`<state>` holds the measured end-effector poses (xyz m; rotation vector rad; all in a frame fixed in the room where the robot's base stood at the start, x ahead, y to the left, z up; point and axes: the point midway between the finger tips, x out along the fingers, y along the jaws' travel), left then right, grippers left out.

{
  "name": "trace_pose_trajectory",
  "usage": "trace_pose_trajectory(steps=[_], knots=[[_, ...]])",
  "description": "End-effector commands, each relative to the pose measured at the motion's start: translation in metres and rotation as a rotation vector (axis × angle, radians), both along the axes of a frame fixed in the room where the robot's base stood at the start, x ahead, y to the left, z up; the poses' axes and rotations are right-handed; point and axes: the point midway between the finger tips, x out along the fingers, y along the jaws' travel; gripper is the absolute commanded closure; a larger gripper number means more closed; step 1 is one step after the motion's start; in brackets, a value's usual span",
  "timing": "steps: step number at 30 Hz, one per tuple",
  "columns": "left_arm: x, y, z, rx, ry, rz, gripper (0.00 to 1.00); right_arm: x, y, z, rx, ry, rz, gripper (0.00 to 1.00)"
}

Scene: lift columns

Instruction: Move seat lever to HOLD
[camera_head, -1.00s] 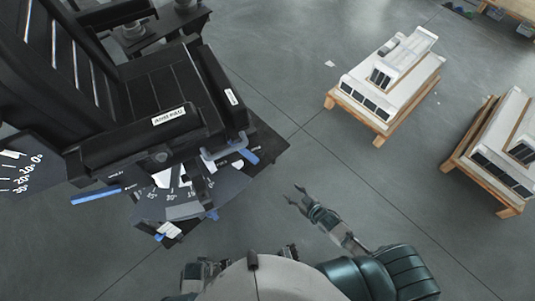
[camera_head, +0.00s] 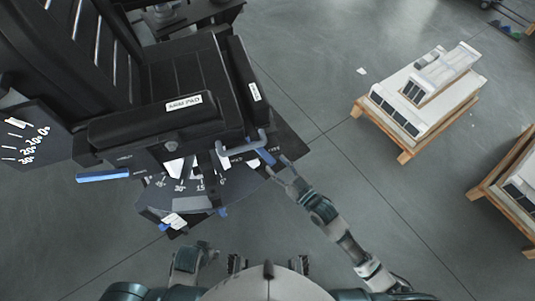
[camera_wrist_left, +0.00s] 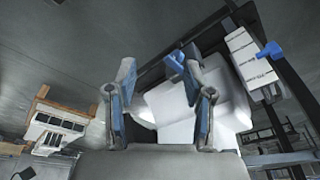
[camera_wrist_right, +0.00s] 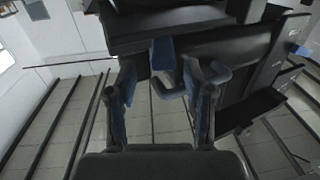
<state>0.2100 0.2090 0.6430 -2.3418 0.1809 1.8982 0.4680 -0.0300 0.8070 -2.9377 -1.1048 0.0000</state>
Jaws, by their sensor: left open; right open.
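A black chair (camera_head: 187,80) with an "ARM PAD" label stands at the left in the head view. A grey bent handle (camera_head: 240,149) and a short blue bar (camera_head: 266,156) project from its near right side, above a dark plate with a degree scale (camera_head: 185,192). I cannot tell which part is the seat lever, and no HOLD mark is readable. My right gripper (camera_head: 282,166) is open beside the blue bar; in the right wrist view the bar's end (camera_wrist_right: 163,53) shows beyond and between the fingers. My left gripper (camera_head: 208,250) is open and low, apart from the chair.
Another blue bar (camera_head: 103,177) projects at the chair's near left. A second scale plate (camera_head: 28,143) is at the far left. White building-like models on wooden pallets (camera_head: 405,155) stand on the right. The grey floor between the chair and pallets is clear.

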Motion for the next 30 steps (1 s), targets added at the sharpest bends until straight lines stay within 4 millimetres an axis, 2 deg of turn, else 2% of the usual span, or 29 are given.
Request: trace_pose_trajectory(steps=[3,9,20,21,27,30], knots=[[-0.002,0.001,0.007,0.000,-0.002,0.000,0.48,0.019,0.017,0.000,0.002,-0.001,0.000,0.48],[0.000,0.000,0.014,-0.004,-0.024,0.000,0.48,0.038,0.034,0.000,0.001,0.000,0.000,0.48],[0.002,0.000,0.016,-0.005,-0.031,-0.001,0.48,0.043,0.037,0.000,0.000,0.000,0.000,0.48],[0.002,0.000,0.016,-0.005,-0.031,-0.001,0.48,0.043,0.037,0.000,0.000,0.000,0.000,0.50],[0.002,0.000,0.016,-0.005,-0.032,-0.001,0.48,0.043,0.038,0.000,0.000,0.000,-0.001,1.00],[0.002,0.000,0.016,-0.005,-0.032,-0.001,0.48,0.043,0.038,0.000,0.000,0.000,-0.001,1.00]])
